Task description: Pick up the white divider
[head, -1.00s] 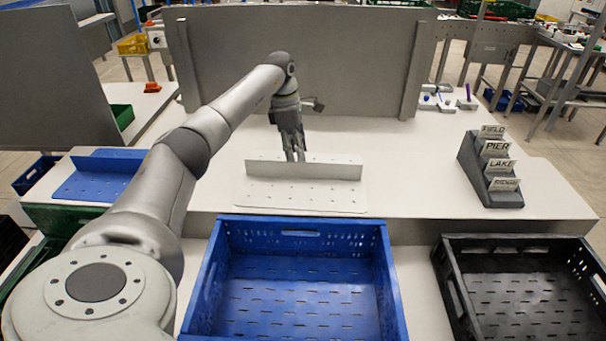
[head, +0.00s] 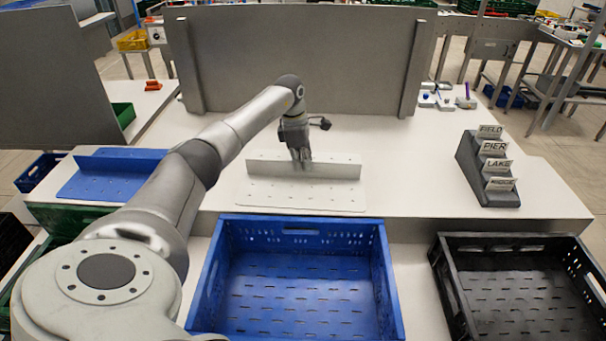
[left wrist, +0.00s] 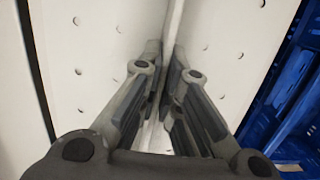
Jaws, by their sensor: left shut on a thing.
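The white divider (head: 335,172) stands on the table behind the blue crate, with an upright wall and a flat base with small holes. My left gripper (head: 302,160) is over its wall, with the fingers pointing down and shut on the wall. In the left wrist view the two fingers (left wrist: 165,105) are on either side of the upright wall, and the divider's holed base (left wrist: 85,65) spreads out to the side. The divider rests on the table as far as I can see. My right gripper is not in view.
A blue crate (head: 300,224) stands in front of the divider, a black crate (head: 515,240) to its right. A blue divider (head: 100,178) lies at left. A grey card holder (head: 480,175) stands at right. A grey panel (head: 300,60) rises behind.

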